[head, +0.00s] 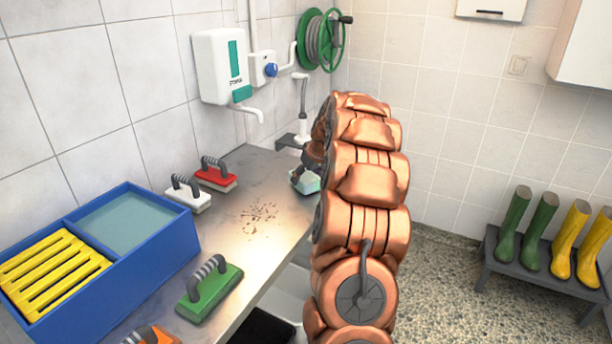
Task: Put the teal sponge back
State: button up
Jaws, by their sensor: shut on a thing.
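The teal sponge (308,182) is a small pale block at the far right end of the steel counter, partly covered by my gripper. My gripper (300,173) is shut on it, seen small and mostly hidden behind my copper arm. I cannot tell whether the sponge touches the counter or hangs just above it. A blue tray (185,232) stands at the left of the counter. It has a yellow slatted rack (48,268) in one compartment and a flat grey-teal surface (124,222) in the other.
White (190,202), red (216,178), green (208,294) and orange (150,336) brushes sit on the counter (255,180). Dark crumbs (260,212) lie mid-counter. A soap dispenser (216,68) and hose reel (318,40) hang on the wall. Boots (540,232) stand on a rack at right.

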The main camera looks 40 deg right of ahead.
jog(key=shift+f, duration=0.4)
jog(key=o, duration=1.1)
jog(key=shift+r, duration=0.1)
jog(key=v, duration=1.2)
jog(key=s+a+r+n+g+y+p, duration=0.1)
jog(key=s+a+g, duration=0.15)
jog(key=a, duration=1.25)
jog(key=s+a+n+g+y+p, duration=0.15)
jog(key=s+a, duration=0.25)
jog(key=a, duration=1)
jog(key=s+a+f+g+p, duration=0.1)
jog(key=s+a+f+g, duration=0.1)
jog(key=s+a, duration=0.5)
jog(key=s+a+f+g+h+p, duration=0.1)
jog(key=s+a, duration=0.5)
jog(key=s, duration=1.2)
jog(key=shift+s+a+f+g+p, duration=0.4)
jog(key=shift+f+p, duration=0.15)
jog(key=shift+f, duration=0.1)
